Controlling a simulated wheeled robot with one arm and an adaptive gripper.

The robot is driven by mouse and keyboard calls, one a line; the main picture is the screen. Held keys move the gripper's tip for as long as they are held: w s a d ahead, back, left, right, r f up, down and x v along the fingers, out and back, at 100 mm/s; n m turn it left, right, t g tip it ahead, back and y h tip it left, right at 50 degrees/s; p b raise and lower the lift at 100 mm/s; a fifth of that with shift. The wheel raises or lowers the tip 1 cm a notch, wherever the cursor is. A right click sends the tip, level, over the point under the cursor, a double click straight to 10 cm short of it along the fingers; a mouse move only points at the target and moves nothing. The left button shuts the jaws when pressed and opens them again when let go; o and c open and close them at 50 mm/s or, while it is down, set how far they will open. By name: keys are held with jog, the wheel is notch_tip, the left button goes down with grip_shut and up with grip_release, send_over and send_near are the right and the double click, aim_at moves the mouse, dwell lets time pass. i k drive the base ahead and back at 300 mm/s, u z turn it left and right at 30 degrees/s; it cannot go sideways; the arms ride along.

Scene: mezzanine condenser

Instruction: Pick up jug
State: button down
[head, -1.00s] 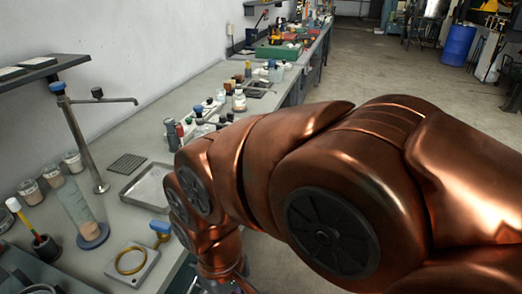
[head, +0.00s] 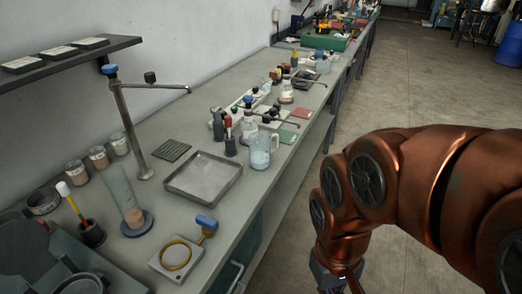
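A clear jug (head: 260,153) with a handle on its right side stands upright on the grey bench, close to the front edge. It is just right of the square metal tray. It looks faintly blue and some pale content shows low in it, though I cannot tell what. My gripper (head: 345,284) hangs at the bottom of the head view, off the front of the bench, to the right of and nearer than the jug. It is well apart from the jug. Its fingers are cut off by the frame edge, so their opening is hidden.
The shallow metal tray (head: 203,178) and a tall tap (head: 130,120) stand left of the jug. Bottles (head: 231,135) crowd behind it. A yellow ring on a plate (head: 176,257) lies nearer. The floor (head: 375,100) to the right is clear.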

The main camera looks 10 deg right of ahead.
aim_at(265, 149)
jog(key=u, duration=3.45)
jog(key=k, duration=1.35)
jog(key=z, duration=0.65)
